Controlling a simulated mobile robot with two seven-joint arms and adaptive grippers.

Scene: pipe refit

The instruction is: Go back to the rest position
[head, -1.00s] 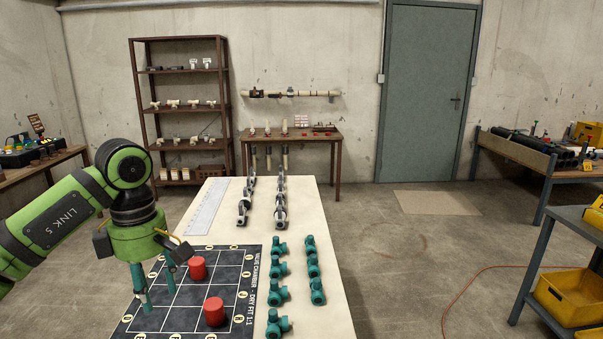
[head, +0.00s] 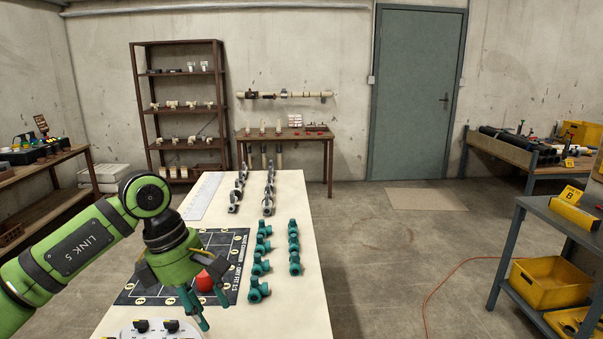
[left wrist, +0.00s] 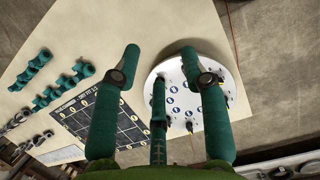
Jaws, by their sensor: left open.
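My left gripper (head: 214,308) is open and empty, above the near part of the cream table (head: 296,310). The dark grid mat (head: 132,291) lies behind it, partly covered by the arm. A white round plate (head: 127,327) with dark knobs is at the bottom edge. In the left wrist view the gripper's fingers (left wrist: 160,52) are spread with nothing between their tips, and the plate (left wrist: 226,64) shows behind them. My right gripper is not in view.
Teal valves (head: 259,267) stand in two rows right of the mat, with grey metal fittings (head: 268,200) farther back. A cart with a yellow bin (head: 545,287) stands at right. The floor between is clear, except for an orange cable (head: 440,284).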

